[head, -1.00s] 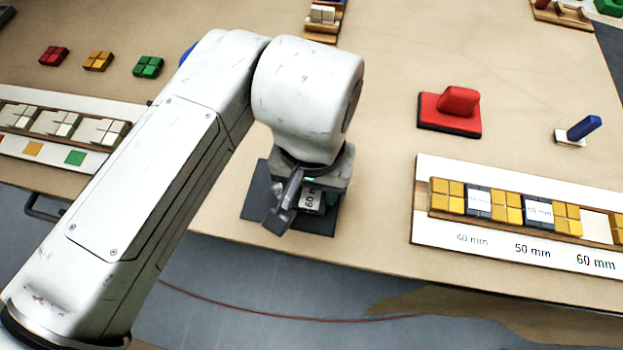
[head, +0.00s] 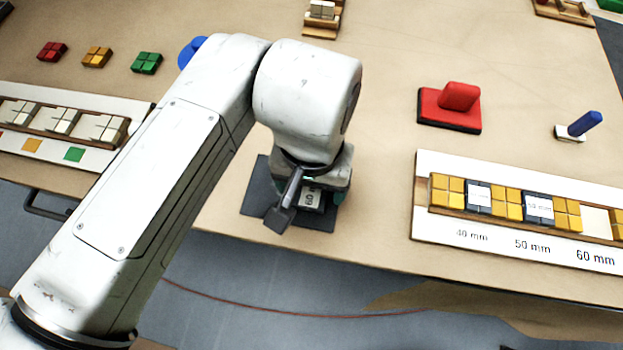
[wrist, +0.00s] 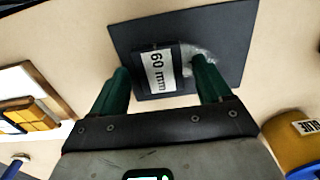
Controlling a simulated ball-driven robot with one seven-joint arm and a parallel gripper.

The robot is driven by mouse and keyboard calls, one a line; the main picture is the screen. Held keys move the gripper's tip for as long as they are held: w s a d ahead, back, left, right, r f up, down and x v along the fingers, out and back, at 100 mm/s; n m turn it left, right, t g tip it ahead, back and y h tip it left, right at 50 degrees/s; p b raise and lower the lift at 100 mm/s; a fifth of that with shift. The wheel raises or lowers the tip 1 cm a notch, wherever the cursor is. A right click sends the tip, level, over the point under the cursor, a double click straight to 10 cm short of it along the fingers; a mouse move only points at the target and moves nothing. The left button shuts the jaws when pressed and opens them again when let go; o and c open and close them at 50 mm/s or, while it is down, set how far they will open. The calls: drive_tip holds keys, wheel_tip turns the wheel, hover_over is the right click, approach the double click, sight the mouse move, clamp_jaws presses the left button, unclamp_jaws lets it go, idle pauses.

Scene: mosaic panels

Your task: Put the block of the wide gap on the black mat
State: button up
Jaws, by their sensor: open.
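The block (wrist: 160,68) is dark with a white label reading "60 mm". It lies on the black mat (wrist: 232,30), inside the mat's edges. My gripper (wrist: 160,75) is open, with its green fingers apart on either side of the block's near end. In the head view my gripper (head: 311,205) hangs over the mat (head: 258,200), and the block's label (head: 312,198) shows partly between its parts. The white panel (head: 430,235) at the right has an empty pale gap (head: 595,219) above its "60 mm" mark.
The panel's 40 mm and 50 mm places hold dark labelled blocks between yellow tiles. A red object (head: 450,108) and a blue-handled piece (head: 582,125) stand behind it. Another panel (head: 60,125) is at the left. The table's front edge lies just before the mat.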

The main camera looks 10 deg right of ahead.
sight(312, 191)
wheel_tip(312, 191, up, 12)
drive_tip(key=shift+p, duration=0.35)
